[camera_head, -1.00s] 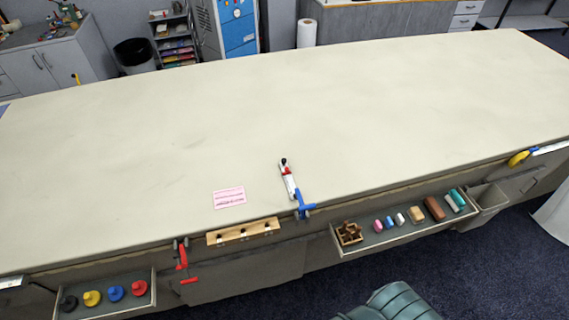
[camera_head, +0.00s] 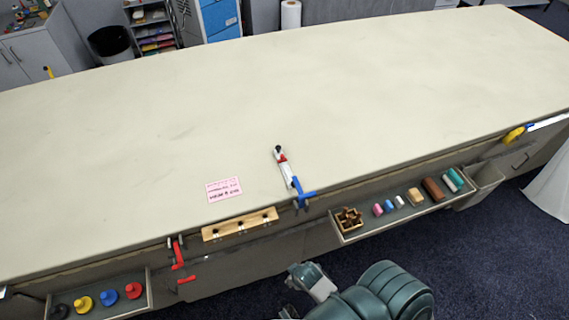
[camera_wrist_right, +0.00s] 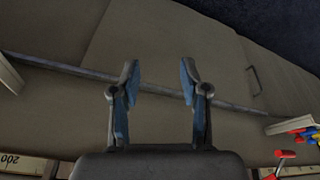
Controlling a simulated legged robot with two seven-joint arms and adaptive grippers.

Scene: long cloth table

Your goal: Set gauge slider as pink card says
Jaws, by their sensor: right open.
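The pink card (camera_head: 224,189) lies flat on the table near its front edge; its printed lines are too small to read. A white device with red parts and a black knob (camera_head: 282,166) stands right of the card, beside a blue clamp (camera_head: 304,199) at the edge. I cannot tell surely whether it is the gauge. The right wrist view shows part of a scale marked 200 (camera_wrist_right: 12,161), with no slider visible. My right gripper (camera_wrist_right: 160,75) is open and empty, facing the grey drawer fronts. My right arm enters the head view from below. My left gripper is out of view.
Most of the tabletop is clear.

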